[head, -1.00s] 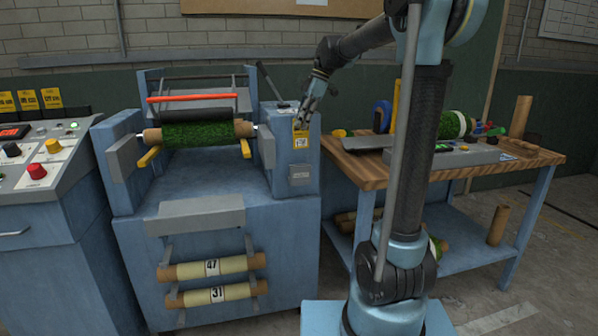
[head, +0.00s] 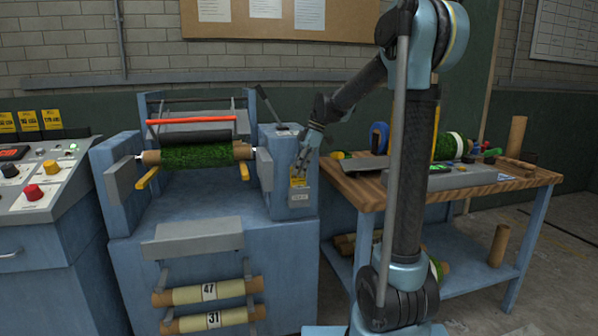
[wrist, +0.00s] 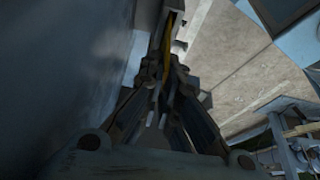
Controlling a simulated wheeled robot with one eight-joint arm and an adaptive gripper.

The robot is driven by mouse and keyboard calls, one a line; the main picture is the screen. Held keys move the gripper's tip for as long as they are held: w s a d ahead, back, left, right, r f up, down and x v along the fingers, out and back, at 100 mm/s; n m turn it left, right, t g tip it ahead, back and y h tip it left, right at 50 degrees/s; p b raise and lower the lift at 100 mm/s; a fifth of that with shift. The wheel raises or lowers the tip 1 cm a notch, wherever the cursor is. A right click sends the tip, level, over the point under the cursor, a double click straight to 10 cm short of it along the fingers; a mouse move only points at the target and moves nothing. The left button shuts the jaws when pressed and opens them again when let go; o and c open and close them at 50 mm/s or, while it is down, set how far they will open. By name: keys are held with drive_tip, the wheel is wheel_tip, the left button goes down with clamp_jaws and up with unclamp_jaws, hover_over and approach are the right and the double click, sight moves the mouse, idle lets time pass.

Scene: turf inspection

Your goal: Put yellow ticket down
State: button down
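The yellow ticket (head: 298,182) hangs upright below my gripper (head: 301,169) in the head view. It is in front of the blue machine's right housing, just above a small grey plate. In the wrist view my gripper's fingers (wrist: 166,62) come together around a thin yellow edge of the ticket (wrist: 169,36). My gripper is shut on it. The wrist view is dark, and most of the ticket is hidden there. I cannot tell whether the ticket touches the housing.
The blue machine (head: 200,262) carries a green turf roll (head: 196,156) and numbered rolls below. A console (head: 45,185) with several yellow cards (head: 28,120) stands left. A wooden-topped workbench (head: 375,195) with tools and rolls stands right. Bare floor shows beyond the bench.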

drive_tip(key=shift+f, duration=0.55)
drive_tip(key=c, duration=1.8)
unclamp_jaws()
drive_tip(key=shift+r, duration=0.1)
